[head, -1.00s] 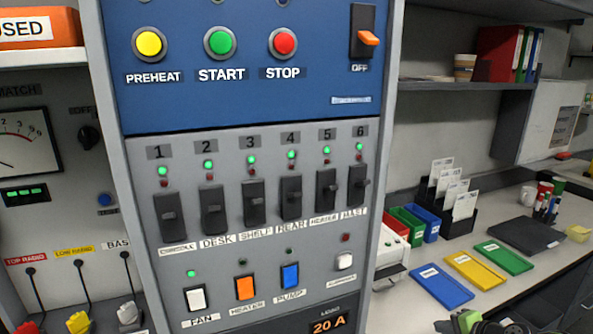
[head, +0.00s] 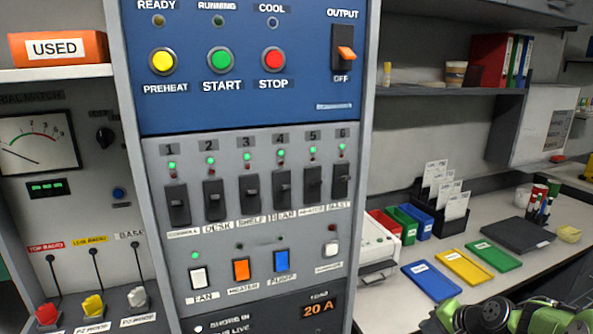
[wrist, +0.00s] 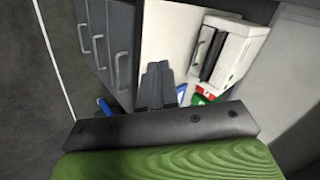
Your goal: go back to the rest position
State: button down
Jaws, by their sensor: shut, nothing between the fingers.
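My gripper (wrist: 157,80) shows in the wrist view with its dark fingers together and nothing between them. It points toward the light counter top, with grey drawer fronts beside it. The fingers look clear of everything, though the exact distance is hard to judge. In the head view only green and black parts of my arm show at the bottom right edge, in front of the counter. The fingers themselves are not visible there.
The breaker panel (head: 262,180) stands in the middle. To its right, the counter (head: 385,290) carries blue (head: 432,281), yellow (head: 466,267) and green (head: 494,255) trays, a dark flat case (head: 518,235) and a white printer-like machine (head: 375,245). Drawers (wrist: 115,45) lie below the counter.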

jog(key=s+a+r+n+g+h+p, duration=0.25)
jog(key=s+a+r+n, duration=0.35)
jog(key=s+a+r, duration=0.7)
jog(key=s+a+r+n+p, duration=0.1)
jog(key=s+r+n, duration=0.1)
jog(key=s, duration=0.6)
jog(key=s+a+r+n+h+p, duration=0.1)
jog(key=s+r, duration=0.3)
jog(key=s, duration=0.5)
jog(key=shift+s+a+n+p, duration=0.15)
jog(key=shift+a+n+p, duration=0.35)
jog(key=shift+a+p, duration=0.1)
